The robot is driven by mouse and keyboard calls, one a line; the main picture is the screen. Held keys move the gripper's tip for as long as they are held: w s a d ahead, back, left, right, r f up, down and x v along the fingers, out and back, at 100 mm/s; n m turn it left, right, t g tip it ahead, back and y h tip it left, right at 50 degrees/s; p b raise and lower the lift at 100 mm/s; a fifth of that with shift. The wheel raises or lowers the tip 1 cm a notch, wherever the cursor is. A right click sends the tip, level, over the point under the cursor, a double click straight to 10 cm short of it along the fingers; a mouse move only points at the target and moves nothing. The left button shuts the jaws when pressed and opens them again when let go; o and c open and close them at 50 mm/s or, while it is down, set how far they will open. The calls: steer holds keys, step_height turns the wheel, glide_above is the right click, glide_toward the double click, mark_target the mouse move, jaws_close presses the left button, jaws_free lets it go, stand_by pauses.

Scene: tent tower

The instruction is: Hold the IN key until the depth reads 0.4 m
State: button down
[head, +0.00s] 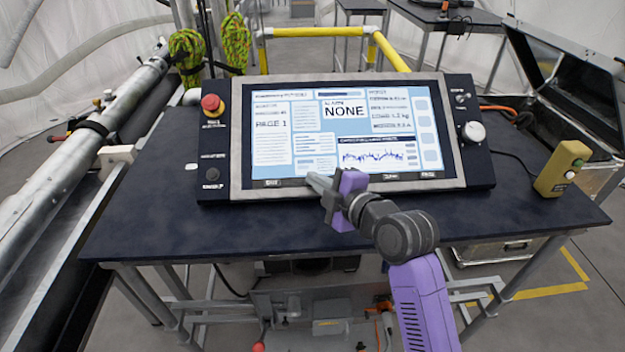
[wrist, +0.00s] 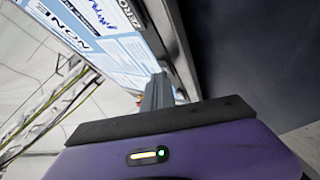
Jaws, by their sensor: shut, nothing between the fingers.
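The control panel (head: 470,140) stands on the dark table with its screen (head: 270,150) lit. The screen shows "NONE" in a large box, "PAGE 1" at left, a chart, and a column of small readings at upper right. The depth figure is too small to read surely. A row of key labels runs along the screen's bottom edge; I cannot tell which is IN. My gripper (head: 315,182) is shut and empty, its fingertips at the bottom edge, hiding part of that row. In the wrist view the gripper (wrist: 158,88) points at the screen's edge; I cannot tell whether it touches.
A red stop button (head: 212,104) is on the panel's left and a white knob (head: 473,132) on its right. A yellow-green handset (head: 563,168) stands at the table's right. A metal tube (head: 100,125) lies along the left. The table front (head: 230,235) is clear.

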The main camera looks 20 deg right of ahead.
steer(key=shift+s+a+r+p, duration=0.15)
steer(key=shift+s+r+p, duration=0.3)
steer(key=shift+r, duration=0.15)
steer(key=shift+s+a+r+p, duration=0.15)
steer(key=shift+s+r+p, duration=0.3)
steer(key=shift+r+p, duration=0.2)
steer(key=shift+s+a+r+p, duration=0.15)
steer(key=shift+s+r+p, duration=0.3)
steer(key=shift+r, duration=0.25)
steer(key=shift+s+a+r+p, duration=0.15)
steer(key=shift+s+r+p, duration=0.25)
steer(key=shift+r+p, duration=0.3)
